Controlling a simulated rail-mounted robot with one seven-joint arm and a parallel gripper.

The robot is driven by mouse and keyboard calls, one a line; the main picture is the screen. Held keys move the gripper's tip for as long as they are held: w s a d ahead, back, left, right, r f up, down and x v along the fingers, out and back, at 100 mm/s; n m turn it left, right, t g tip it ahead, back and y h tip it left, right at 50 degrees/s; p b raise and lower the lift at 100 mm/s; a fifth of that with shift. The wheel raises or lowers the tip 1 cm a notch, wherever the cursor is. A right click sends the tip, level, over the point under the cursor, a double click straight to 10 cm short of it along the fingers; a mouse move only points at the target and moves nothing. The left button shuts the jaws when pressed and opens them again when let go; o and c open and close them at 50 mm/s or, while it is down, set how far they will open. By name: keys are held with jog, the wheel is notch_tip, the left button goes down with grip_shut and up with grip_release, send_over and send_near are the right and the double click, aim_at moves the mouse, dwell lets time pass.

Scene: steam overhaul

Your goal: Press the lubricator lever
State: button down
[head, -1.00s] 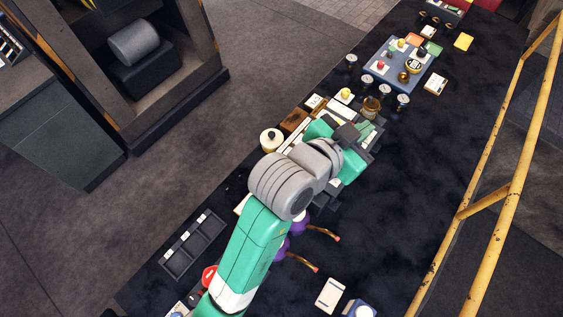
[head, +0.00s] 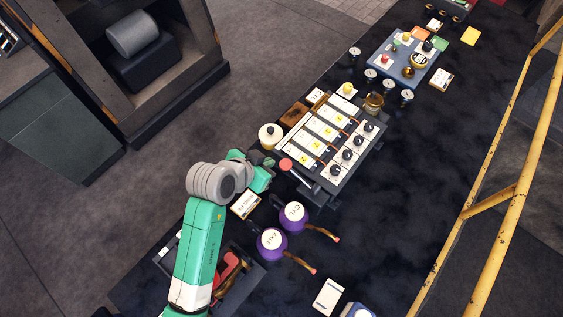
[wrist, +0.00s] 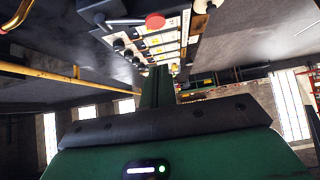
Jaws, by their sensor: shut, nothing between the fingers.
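The lubricator (head: 325,140) is a dark box on the bench with a pale top panel of several labelled strips and a row of black knobs. Its lever has a red round knob (head: 286,164) and a grey rod (head: 302,180) at the near-left end. The red knob also shows in the wrist view (wrist: 155,21), with the rod (wrist: 125,21) beside it. My gripper (head: 269,161) is shut and empty, just left of the red knob in the head view. I cannot tell whether it touches the knob. The shut fingers (wrist: 158,88) point toward the lubricator's side in the wrist view.
Two purple oil cans (head: 293,215) (head: 271,242) with long spouts stand near the lubricator's near end. A cream round pot (head: 270,136) stands close left of it. A white card (head: 245,204) lies below my gripper.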

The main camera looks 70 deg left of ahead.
send_over(288, 161)
jog(key=s+d, duration=0.2)
jog(key=f, duration=0.6)
jog(key=shift+s+a+f, duration=0.15)
jog(key=shift+s+a, duration=0.05)
jog(key=shift+a, duration=0.05)
jog(key=shift+s+f, duration=0.1)
jog(key=shift+f, duration=1.85)
